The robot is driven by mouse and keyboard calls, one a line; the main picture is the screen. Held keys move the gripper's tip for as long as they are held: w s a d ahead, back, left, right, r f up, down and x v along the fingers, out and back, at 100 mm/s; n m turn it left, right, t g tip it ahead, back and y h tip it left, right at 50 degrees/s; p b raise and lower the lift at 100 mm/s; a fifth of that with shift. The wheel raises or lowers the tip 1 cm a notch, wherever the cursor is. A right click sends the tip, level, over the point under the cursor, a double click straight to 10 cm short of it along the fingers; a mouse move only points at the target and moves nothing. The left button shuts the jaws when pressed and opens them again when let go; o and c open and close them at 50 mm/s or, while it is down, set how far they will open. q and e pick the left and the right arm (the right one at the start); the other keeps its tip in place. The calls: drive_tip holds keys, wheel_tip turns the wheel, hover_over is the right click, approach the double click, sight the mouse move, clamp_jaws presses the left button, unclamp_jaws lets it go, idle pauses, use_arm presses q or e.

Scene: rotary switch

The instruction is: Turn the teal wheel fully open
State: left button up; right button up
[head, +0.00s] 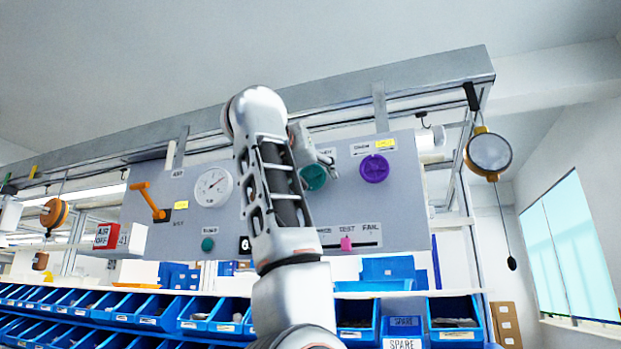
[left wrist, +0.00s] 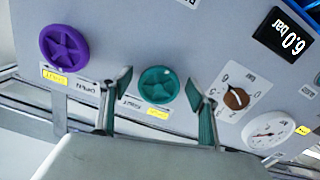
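The teal wheel (head: 315,178) is on the grey panel (head: 400,215), partly hidden behind my left arm in the head view. In the left wrist view the teal wheel (left wrist: 158,85) shows whole, with a star-shaped spoke pattern. My left gripper (left wrist: 160,84) is open, with one finger on either side of the wheel in the picture. I see no clear contact; how far the fingertips are from the panel is hard to tell. In the head view my left gripper (head: 318,157) is small and partly covered by my arm. My right gripper is not in view.
Blue bins (head: 355,315) stand below.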

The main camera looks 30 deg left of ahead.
use_arm(q)
drive_tip(key=shift+r, duration=0.2)
wheel_tip(320, 180, up, 10)
drive_tip(key=shift+f, duration=0.2)
idle(0.6)
idle(0.9)
